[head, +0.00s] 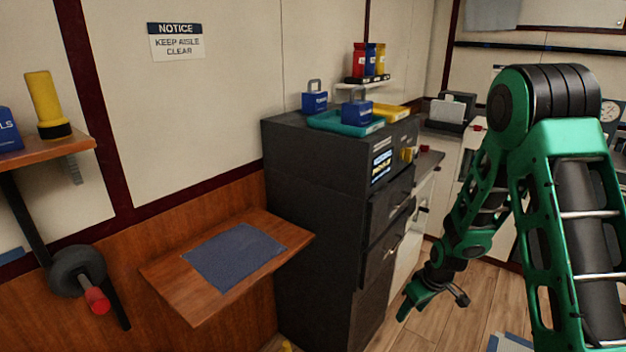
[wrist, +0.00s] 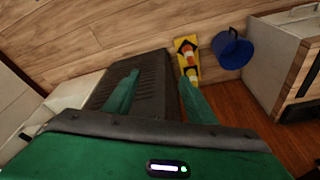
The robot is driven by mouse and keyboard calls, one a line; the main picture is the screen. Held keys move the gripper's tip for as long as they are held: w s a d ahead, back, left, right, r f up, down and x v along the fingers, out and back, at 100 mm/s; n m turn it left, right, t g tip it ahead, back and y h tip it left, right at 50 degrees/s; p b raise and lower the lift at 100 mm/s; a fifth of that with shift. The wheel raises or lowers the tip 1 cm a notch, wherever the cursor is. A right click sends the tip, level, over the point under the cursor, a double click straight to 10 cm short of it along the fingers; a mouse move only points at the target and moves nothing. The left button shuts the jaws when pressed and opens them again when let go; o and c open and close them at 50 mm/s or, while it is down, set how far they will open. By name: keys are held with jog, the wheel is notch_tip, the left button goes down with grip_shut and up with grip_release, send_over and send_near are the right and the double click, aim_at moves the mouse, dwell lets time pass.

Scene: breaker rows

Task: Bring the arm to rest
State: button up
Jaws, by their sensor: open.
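My green arm fills the right side of the head view, bent at a high elbow with its forearm hanging down. My gripper (head: 432,302) is low, in front of the light cabinets and right of the dark cabinet. In the wrist view my gripper (wrist: 155,88) shows two green fingers spread wide apart, with nothing between them but a dark surface beyond. It is open and empty. It looks apart from the cabinet in the head view, though the exact gap is hard to tell.
A dark cabinet (head: 310,190) with drawers carries a teal tray (head: 330,124) and blue padlocks. A wooden shelf (head: 195,307) with a blue mat juts from the wall. The wrist view shows a blue bucket (wrist: 232,48) and a yellow sign (wrist: 186,58). Wooden floor (head: 462,318) shows below my gripper.

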jog(key=s+d+r+m+g+h, duration=0.1)
jog(key=s+d+r+m, duration=0.2)
jog(key=s+d+r, duration=0.35)
jog(key=s+d+r+m+h, duration=0.15)
jog(key=s+d+r, duration=0.25)
jog(key=s+r, duration=0.5)
jog(key=s+d+r+m, duration=0.1)
jog(key=s+r+m, duration=0.2)
jog(key=s+r, duration=0.3)
jog(key=s+r+m+g+y, duration=0.1)
jog(key=s+r+m, duration=0.3)
jog(key=s, duration=0.8)
jog(key=shift+s+d+r, duration=0.35)
jog(key=shift+d+r, duration=0.05)
jog(key=shift+r, duration=0.45)
